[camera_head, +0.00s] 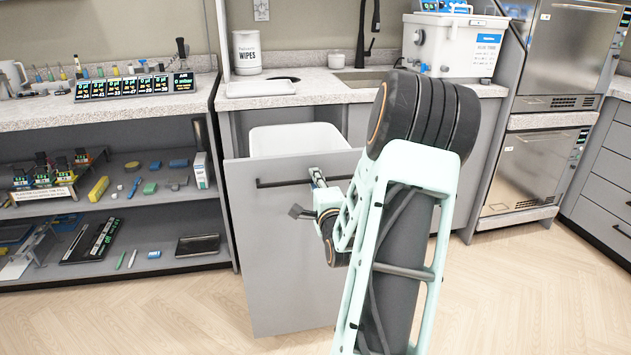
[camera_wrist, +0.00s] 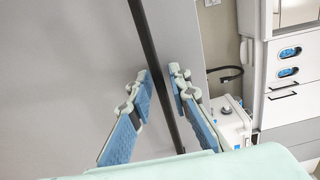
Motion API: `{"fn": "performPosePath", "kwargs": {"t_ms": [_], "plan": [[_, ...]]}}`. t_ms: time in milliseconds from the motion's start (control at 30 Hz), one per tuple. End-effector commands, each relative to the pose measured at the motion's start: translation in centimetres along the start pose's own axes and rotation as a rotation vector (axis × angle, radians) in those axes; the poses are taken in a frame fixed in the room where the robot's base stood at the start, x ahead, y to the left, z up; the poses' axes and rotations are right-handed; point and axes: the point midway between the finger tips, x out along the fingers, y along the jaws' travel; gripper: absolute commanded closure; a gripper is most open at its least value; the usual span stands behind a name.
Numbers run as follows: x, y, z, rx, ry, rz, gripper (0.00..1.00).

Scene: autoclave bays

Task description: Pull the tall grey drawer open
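The tall grey drawer (camera_head: 285,255) stands pulled out from the counter. A white bin (camera_head: 298,139) shows behind its front panel. A dark bar handle (camera_head: 283,182) runs across the upper part of the front; in the wrist view the handle (camera_wrist: 150,45) runs steeply between my two fingers. My gripper (camera_head: 318,178) is at the right part of the handle. In the wrist view my gripper (camera_wrist: 161,85) has its blue-padded fingers apart, one on each side of the bar. The left finger is close to the bar, and a small gap shows at the right finger. Contact is unclear.
Open shelves (camera_head: 110,200) with small items stand left of the drawer. The counter (camera_head: 320,87) above holds a wipes tub (camera_head: 247,52) and a white machine (camera_head: 452,45). Steel autoclaves (camera_head: 535,165) stand at the right. Wood floor (camera_head: 540,300) is clear in front.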

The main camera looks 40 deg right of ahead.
Motion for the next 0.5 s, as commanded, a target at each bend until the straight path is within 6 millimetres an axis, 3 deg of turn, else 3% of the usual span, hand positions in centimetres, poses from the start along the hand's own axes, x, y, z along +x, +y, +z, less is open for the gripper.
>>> {"fn": "performPosePath", "kwargs": {"t_ms": [333,500], "plan": [[-0.1,0.0,0.0,0.0,0.0,0.0,0.75],[-1.9,0.0,-0.1,-0.001,0.001,0.001,0.75]]}}
